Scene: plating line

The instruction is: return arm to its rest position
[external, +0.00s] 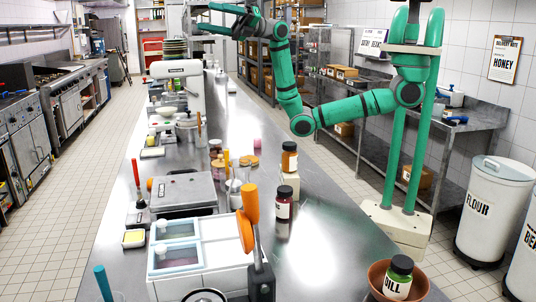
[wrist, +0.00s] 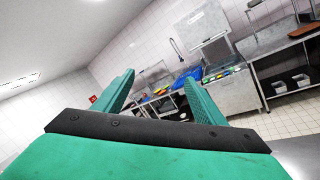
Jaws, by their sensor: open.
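My green arm rises from its base on the right side of the steel counter (external: 320,235) in the external view. It reaches up and to the left over the counter. My gripper (external: 203,18) is high above the counter's far part, well clear of the objects on it. In the wrist view my gripper (wrist: 160,95) shows two green fingers spread wide apart with nothing between them. The wrist camera looks tilted across the room at the white wall and a far work area.
Several jars stand on the counter, including a dark red one (external: 283,203) and an orange one (external: 289,158). A bowl (external: 416,285) holds a dill jar (external: 398,277). A scale (external: 183,192) and a white mixer (external: 183,85) stand at the left. Shelves and a flour bin (external: 492,215) are at the right.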

